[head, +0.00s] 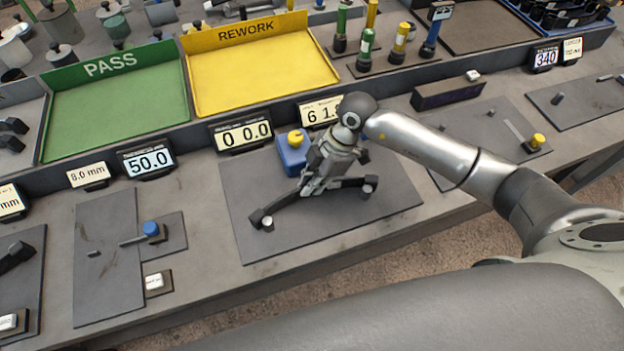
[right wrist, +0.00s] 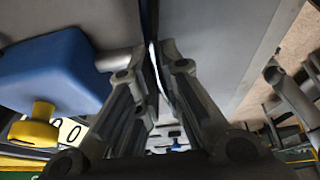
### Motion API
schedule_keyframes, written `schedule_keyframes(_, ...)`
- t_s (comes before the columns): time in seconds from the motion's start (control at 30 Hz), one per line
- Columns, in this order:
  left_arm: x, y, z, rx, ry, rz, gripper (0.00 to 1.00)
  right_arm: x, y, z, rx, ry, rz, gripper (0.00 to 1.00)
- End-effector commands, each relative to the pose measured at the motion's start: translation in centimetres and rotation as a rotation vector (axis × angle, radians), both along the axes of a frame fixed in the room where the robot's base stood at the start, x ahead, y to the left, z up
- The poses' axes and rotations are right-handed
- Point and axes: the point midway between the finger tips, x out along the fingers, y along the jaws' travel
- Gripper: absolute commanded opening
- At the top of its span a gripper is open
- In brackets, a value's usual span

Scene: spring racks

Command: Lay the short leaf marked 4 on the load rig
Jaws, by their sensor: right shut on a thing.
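My right gripper (head: 320,187) points down over the grey plate of the load rig and is shut on a dark curved leaf (head: 291,206). The leaf spans left to right, with its ends close to two small pale posts (head: 268,225) on the plate. I cannot tell whether the leaf touches them, and no number on it is readable. The rig's blue block (head: 292,160) with a yellow knob stands just behind the leaf. In the right wrist view the fingers (right wrist: 154,72) close on the leaf's thin edge, beside the blue block (right wrist: 55,75). My left gripper is not in view.
A green PASS tray (head: 115,105) and a yellow REWORK tray (head: 262,80) lie farther back. Another plate with a blue knob (head: 151,229) is at left. A dark block (head: 447,93) and yellow-knobbed fixture (head: 535,142) are at right.

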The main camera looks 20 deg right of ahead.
Motion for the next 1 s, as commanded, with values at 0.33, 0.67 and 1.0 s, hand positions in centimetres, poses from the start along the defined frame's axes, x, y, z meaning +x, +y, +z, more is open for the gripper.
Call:
schedule_keyframes(0.33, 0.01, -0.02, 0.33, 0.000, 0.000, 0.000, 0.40, -0.41, 0.06, 0.20, 0.003, -0.003, 0.000, 0.00)
schedule_keyframes(0.67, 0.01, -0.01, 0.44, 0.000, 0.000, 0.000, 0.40, -0.70, 0.04, 0.14, 0.003, -0.002, 0.000, 0.00)
schedule_keyframes(1.0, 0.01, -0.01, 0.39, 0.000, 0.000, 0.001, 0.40, -0.76, 0.06, -0.01, 0.003, 0.000, 0.000, 0.00)
